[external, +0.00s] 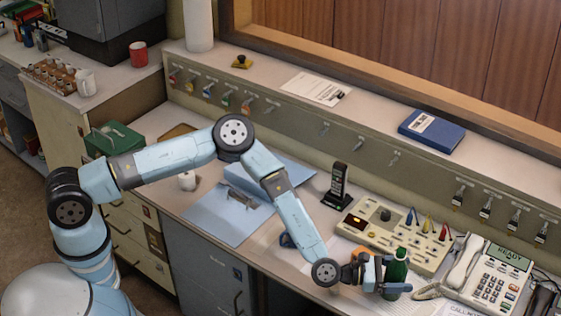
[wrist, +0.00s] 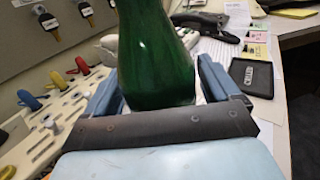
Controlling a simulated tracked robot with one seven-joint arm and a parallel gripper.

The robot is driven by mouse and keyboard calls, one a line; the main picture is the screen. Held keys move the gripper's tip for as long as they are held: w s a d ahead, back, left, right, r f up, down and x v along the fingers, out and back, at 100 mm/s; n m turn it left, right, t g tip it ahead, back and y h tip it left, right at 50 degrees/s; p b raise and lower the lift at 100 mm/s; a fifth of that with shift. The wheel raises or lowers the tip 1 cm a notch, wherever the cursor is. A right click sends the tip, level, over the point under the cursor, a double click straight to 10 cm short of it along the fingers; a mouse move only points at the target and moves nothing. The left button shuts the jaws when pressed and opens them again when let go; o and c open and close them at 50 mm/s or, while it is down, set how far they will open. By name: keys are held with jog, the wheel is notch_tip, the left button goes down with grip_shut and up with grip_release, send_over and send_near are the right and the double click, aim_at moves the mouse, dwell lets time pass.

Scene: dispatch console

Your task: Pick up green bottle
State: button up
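The green bottle (external: 397,268) stands upright on the console desk near its front edge, right of centre in the external view. In the wrist view the bottle (wrist: 156,55) fills the upper middle, and its top is cut off by the frame. My gripper (external: 383,276) is low at the bottle, with one blue finger in front of its lower part and the other beside it. In the wrist view the fingers of my gripper (wrist: 160,85) are spread wide on both sides of the bottle. A narrow light gap shows by the right finger.
A control panel with coloured levers (external: 395,232) sits right behind the bottle. A desk phone (external: 490,275) stands to the right, and its handset (external: 462,262) is near. A black cordless phone (external: 338,186) stands behind my forearm. A blue folder (external: 225,212) lies to the left.

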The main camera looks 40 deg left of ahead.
jog(key=c, duration=1)
jog(key=shift+r, duration=0.15)
jog(key=shift+c, duration=0.2)
jog(key=shift+r, duration=1.3)
jog(key=s+a+r, duration=0.8)
jog(key=a+r, duration=0.2)
jog(key=a, duration=0.1)
jog(key=shift+s, duration=0.15)
jog(key=shift+a, duration=0.1)
